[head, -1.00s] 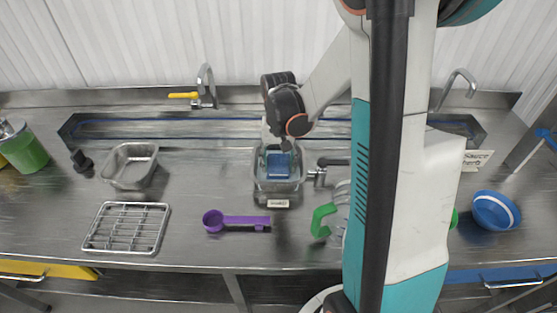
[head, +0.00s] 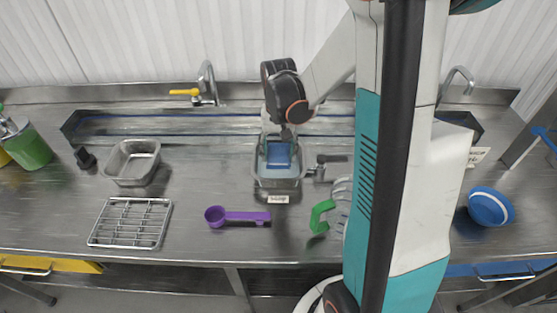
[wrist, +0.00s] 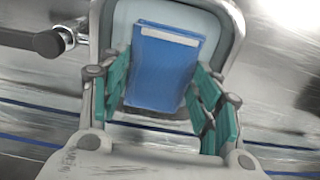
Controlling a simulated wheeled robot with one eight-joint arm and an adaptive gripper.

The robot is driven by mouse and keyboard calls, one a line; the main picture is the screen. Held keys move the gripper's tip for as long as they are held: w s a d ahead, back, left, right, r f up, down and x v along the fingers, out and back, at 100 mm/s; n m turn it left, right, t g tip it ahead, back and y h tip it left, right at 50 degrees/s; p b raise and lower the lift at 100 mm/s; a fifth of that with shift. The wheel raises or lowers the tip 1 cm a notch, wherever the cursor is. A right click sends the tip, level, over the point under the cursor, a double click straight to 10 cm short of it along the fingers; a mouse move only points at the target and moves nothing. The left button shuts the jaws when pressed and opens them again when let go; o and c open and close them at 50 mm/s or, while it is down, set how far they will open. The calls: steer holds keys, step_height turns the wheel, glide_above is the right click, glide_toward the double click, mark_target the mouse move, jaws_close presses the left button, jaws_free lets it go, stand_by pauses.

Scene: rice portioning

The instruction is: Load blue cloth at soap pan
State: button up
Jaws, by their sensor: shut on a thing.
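The blue cloth (head: 279,155) is a flat blue block with a pale strip along one edge; it also shows in the wrist view (wrist: 163,68). My gripper (wrist: 160,100) is shut on the cloth, with its green finger pads on either side of it. The soap pan (head: 277,182) is a metal pan with pale liquid and a small label at its front. My gripper and the cloth are over the pan. The pan's rim shows around the cloth in the wrist view (wrist: 238,22). I cannot tell whether the cloth touches the liquid.
An empty metal pan (head: 132,162) and a wire rack (head: 131,222) stand at the left. A purple scoop (head: 238,216) lies in front of the soap pan. A blue bowl (head: 490,208) is far right.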

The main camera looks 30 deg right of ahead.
mark_target(279, 154)
steer(key=shift+r+p, duration=1.4)
steer(key=shift+r, duration=0.95)
stand_by(0.4)
steer(key=shift+r+p, duration=1.35)
steer(key=shift+r, duration=0.6)
steer(key=shift+r, duration=0.1)
